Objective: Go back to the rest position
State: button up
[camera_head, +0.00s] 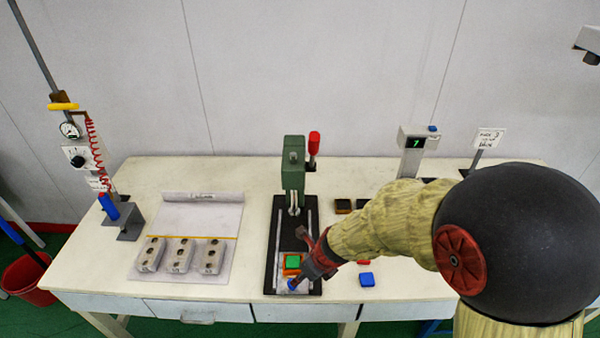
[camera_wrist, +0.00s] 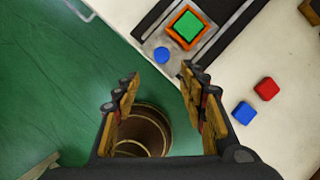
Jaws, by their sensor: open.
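My gripper (camera_wrist: 158,92) is open and empty in the wrist view, its two fingers spread above the table's front edge and the green floor. In the head view my gripper (camera_head: 300,272) is small and partly hidden by my arm, over the front of the black press base. A green block (camera_head: 292,261) sits in an orange frame on that base; it also shows in the wrist view (camera_wrist: 187,27), beyond the fingertips. A round blue piece (camera_wrist: 161,55) lies in front of it on the base, apart from the fingers.
A blue block (camera_head: 366,279) and a red block (camera_wrist: 266,89) lie right of the press. The green press (camera_head: 293,170) stands behind. Three grey moulds (camera_head: 180,255) sit on a sheet at left. A display post (camera_head: 413,150) stands back right. A brown round bin (camera_wrist: 145,132) is below.

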jog(key=s+d+r+n+g, duration=0.1)
jog(key=s+r+n, duration=0.3)
jog(key=n, duration=0.6)
jog(key=s+d+r+n+g, duration=0.2)
jog(key=s+n, duration=0.4)
jog(key=n, duration=0.3)
jog(key=s+d+r+n+t+h, duration=0.1)
jog(key=s+d+r+n, duration=0.3)
jog(key=r, duration=0.5)
jog(key=s+d+r+n+t+h, duration=0.2)
jog(key=s+d+r+n+t, duration=0.2)
jog(key=d+r, duration=0.5)
jog(key=shift+s+d+r, duration=0.25)
jog(key=shift+d+r, duration=0.05)
jog(key=shift+r, duration=0.25)
